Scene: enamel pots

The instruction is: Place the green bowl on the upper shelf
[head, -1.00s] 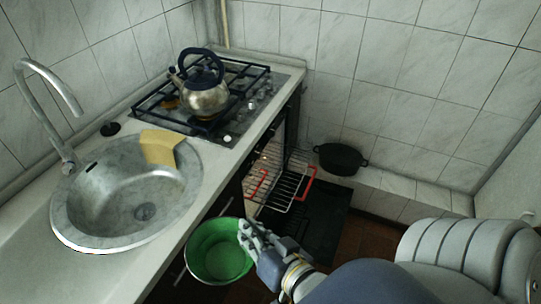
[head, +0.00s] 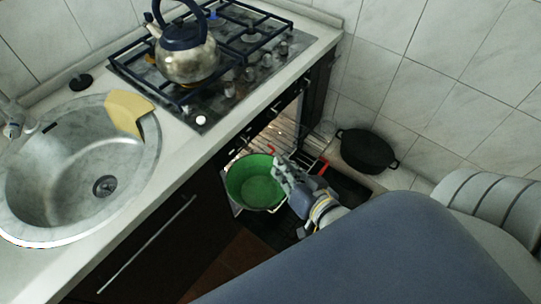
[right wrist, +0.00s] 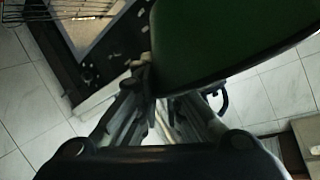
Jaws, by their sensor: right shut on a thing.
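The green bowl (head: 254,183) is in the head view, in front of the open oven below the counter. My right gripper (head: 284,172) is shut on the bowl's right rim and holds it roughly upright. In the right wrist view the bowl (right wrist: 220,40) fills the upper right, with its rim between the fingers (right wrist: 150,95). The oven (head: 270,140) is open and lit, with racks with red ends (head: 322,167) partly pulled out. The bowl covers part of the opening and racks, so I cannot tell whether it touches a rack. My left gripper is not in view.
A kettle (head: 187,60) stands on the gas stove (head: 240,62). A sink (head: 65,170) with a yellow cloth or sponge (head: 128,110) is at left. A black pot (head: 366,150) sits on the tiled ledge at right. The cabinet front and counter edge lie close left of the bowl.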

